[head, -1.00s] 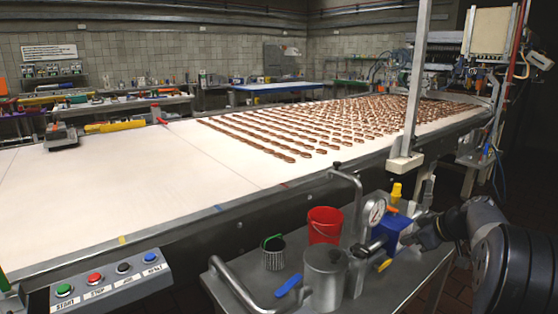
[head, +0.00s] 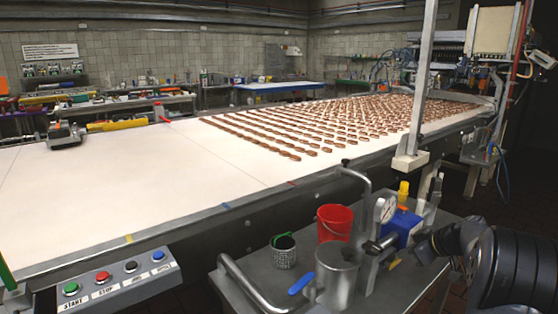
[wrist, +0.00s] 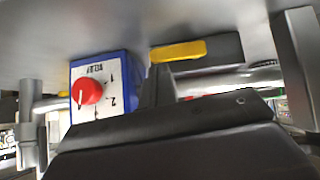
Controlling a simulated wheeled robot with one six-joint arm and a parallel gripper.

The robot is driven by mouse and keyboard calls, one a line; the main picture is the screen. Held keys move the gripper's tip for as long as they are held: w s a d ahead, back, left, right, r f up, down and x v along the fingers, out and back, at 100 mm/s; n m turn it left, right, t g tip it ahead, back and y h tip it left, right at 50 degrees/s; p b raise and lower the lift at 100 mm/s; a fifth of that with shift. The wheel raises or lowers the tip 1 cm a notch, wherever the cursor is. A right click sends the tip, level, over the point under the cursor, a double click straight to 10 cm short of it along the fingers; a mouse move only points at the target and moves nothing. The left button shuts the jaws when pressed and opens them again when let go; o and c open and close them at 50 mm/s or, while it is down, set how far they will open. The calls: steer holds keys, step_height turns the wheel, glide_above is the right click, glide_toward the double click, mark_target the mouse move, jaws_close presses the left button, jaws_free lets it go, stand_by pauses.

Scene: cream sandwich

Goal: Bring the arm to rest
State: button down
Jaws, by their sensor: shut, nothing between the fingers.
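My arm (head: 500,262) shows dark at the right edge of the head view, bent low beside the steel cart. My gripper (head: 424,250) points left, close to the blue valve box (head: 404,230) on the cart. In the wrist view, the shut fingers of my gripper (wrist: 157,84) stand just right of that blue box, which has a white dial face and a red knob (wrist: 87,91). Nothing shows between the fingers. I cannot tell whether the gripper touches the box.
The white conveyor (head: 110,190) with rows of brown pieces runs behind. A button panel (head: 115,278) stands at front left.

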steer(key=shift+a+r+p, duration=0.35)
steer(key=shift+r+p, duration=0.15)
steer(key=shift+p, duration=0.25)
steer(key=shift+s, duration=0.2)
steer(key=shift+s+n+t+h, duration=0.15)
steer(key=shift+n+t+h, duration=0.15)
steer(key=a+n+t+h+b, duration=0.1)
steer(key=s+n+t+h+b, duration=0.1)
steer(key=shift+s+a+r+t+h, duration=0.1)
steer(key=shift+a+r+t+h, duration=0.2)
steer(key=shift+a+r, duration=0.1)
steer(key=shift+s+a+r, duration=0.2)
steer(key=shift+a+r, duration=0.05)
steer(key=shift+r, duration=0.2)
steer(key=shift+s+a+r, duration=0.2)
steer(key=shift+a+r, duration=0.05)
steer(key=shift+r, duration=0.2)
steer(key=shift+a, duration=0.1)
